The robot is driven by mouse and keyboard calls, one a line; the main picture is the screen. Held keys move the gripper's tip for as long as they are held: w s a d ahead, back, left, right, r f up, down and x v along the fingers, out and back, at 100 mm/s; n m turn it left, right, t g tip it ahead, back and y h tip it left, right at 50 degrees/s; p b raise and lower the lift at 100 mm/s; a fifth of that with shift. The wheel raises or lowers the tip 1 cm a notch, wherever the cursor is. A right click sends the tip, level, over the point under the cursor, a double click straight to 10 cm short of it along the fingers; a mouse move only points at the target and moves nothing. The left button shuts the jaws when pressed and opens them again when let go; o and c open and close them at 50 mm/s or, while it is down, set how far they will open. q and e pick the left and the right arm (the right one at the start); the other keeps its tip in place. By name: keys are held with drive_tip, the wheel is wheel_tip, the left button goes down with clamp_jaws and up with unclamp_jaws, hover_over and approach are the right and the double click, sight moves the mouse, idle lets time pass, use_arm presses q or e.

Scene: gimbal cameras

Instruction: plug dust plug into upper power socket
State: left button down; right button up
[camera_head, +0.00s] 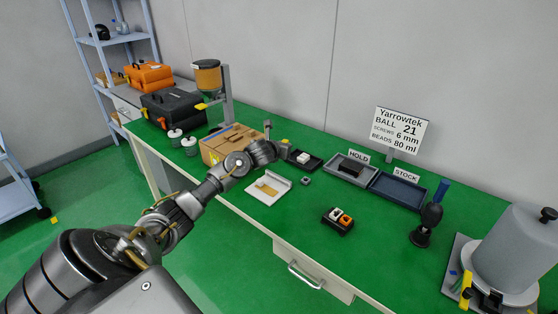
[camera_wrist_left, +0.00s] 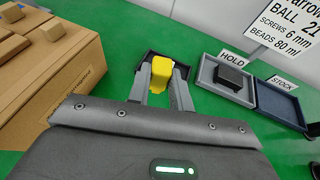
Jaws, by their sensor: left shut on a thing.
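My left gripper (camera_head: 283,146) is over the green bench, just right of the cardboard box. In the left wrist view, its fingers (camera_wrist_left: 162,78) are shut on a small yellow block-like piece (camera_wrist_left: 163,72), which I take to be the dust plug. It shows as a small yellowish spot in the head view (camera_head: 285,141). The piece's far side is hidden. I cannot clearly make out an upper power socket. A small black base (camera_head: 337,229) with one white and one orange part stands on the bench, apart from the gripper. My right gripper is not in view.
A cardboard box (camera_head: 218,150) stands close left of the gripper. HOLD (camera_head: 336,172) and STOCK (camera_head: 397,192) trays lie to the right, before a sign (camera_head: 401,130). A white-edged panel (camera_head: 283,191) lies in front. A large grey cylinder (camera_head: 510,250) stands at right.

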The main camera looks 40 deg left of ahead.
use_arm(q)
drive_tip(key=w+a+r+n+g+y, duration=0.1)
drive_tip(key=w+a+r+n+y, duration=0.25)
drive_tip(key=w+r, duration=0.3)
drive_tip(key=s+a+f+n+g+y, duration=0.25)
drive_tip(key=s+n+g+y, duration=0.2)
drive_tip(key=s, duration=0.25)
drive_tip(key=s+d+r+m+t+h, duration=0.2)
drive_tip(key=d+r+m+h, duration=0.15)
drive_tip(key=d, duration=0.95)
drive_tip(key=s+d+r+m+t+h, duration=0.2)
drive_tip(key=d+r+m+t+h, duration=0.15)
drive_tip(key=d, duration=0.95)
drive_tip(key=s+d+r+m+h, duration=0.3)
drive_tip(key=s+d+m+h, duration=0.1)
drive_tip(key=s+d, duration=0.6)
drive_tip(key=shift+d+r+t+h, duration=0.3)
drive_tip(key=shift+d+h, duration=0.2)
drive_tip(key=shift+d, duration=0.6)
